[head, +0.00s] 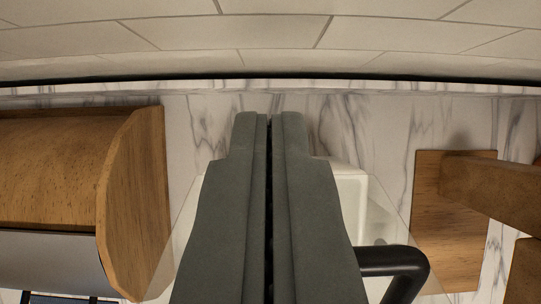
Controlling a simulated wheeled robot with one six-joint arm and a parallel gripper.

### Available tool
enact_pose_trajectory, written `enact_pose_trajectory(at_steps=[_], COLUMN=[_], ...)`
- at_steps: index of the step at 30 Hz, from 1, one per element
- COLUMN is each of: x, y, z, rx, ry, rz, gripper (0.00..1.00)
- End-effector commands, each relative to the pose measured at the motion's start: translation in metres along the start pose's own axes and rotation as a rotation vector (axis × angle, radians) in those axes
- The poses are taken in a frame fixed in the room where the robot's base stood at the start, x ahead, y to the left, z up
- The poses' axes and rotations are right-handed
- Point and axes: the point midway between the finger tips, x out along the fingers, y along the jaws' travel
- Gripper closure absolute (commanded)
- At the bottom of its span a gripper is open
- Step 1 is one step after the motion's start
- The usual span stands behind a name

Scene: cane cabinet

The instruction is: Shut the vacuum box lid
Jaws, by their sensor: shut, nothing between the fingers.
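My gripper (270,118) fills the middle of the head view. Its two dark grey fingers are pressed together with only a thin dark seam between them and nothing held. Behind and below the fingers is what looks like the vacuum box: a clear see-through panel (188,235) shows on both sides of them, and a white rounded part (350,192) shows to their right. A black curved bar (398,262), like a handle, sticks out to the right of the fingers. The fingers hide the middle of the box, so I cannot tell how far its lid is open or whether I touch it.
A wooden box with a curved front (135,190) stands close on the left. A wooden board (435,215) and a brown wooden piece (495,185) are on the right. Marble surface (385,120) shows between them, with a tiled wall (270,32) beyond.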

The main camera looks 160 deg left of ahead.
Motion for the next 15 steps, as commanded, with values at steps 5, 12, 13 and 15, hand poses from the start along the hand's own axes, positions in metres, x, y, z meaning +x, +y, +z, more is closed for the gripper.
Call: enact_pose_trajectory(at_steps=[5,12,13,15], x=[-0.005,-0.01,-0.01,-0.011], y=[0.0,0.0,0.0,0.0], z=[0.019,0.035,0.036,0.037], rx=[0.0,0.0,0.0,0.0], ry=[0.002,0.0,0.0,0.001], rz=[0.0,0.0,0.0,0.0], gripper=[1.0,1.0,1.0,1.0])
